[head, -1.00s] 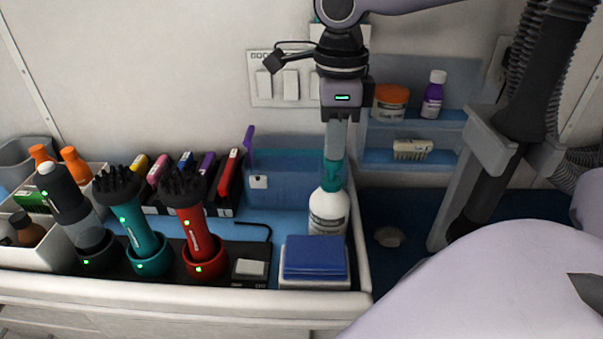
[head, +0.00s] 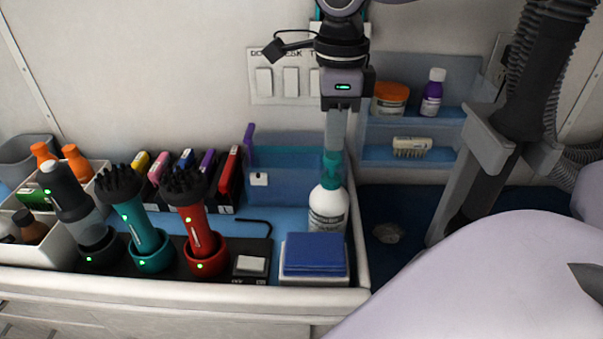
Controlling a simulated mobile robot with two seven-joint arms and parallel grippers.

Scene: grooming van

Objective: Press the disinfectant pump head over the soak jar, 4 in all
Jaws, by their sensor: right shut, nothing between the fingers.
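The disinfectant bottle (head: 328,208) is white with a dark label and stands upright at the right end of the blue counter. Its teal pump head (head: 332,168) is on top, partly hidden by my right gripper. My right gripper (head: 334,150) points straight down, shut and empty, with its fingertips at the top of the pump head. I cannot tell whether they touch it. A translucent blue container (head: 290,180) with a small white tag stands behind and left of the bottle; I cannot tell whether it is the soak jar. My left gripper is not in view.
A blue pad on a white box (head: 314,256) sits in front of the bottle. Left are red (head: 196,228) and teal (head: 146,236) handled tools in cups. A wall shelf (head: 440,155) holds an orange jar and purple bottle. A grey post (head: 470,180) stands right.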

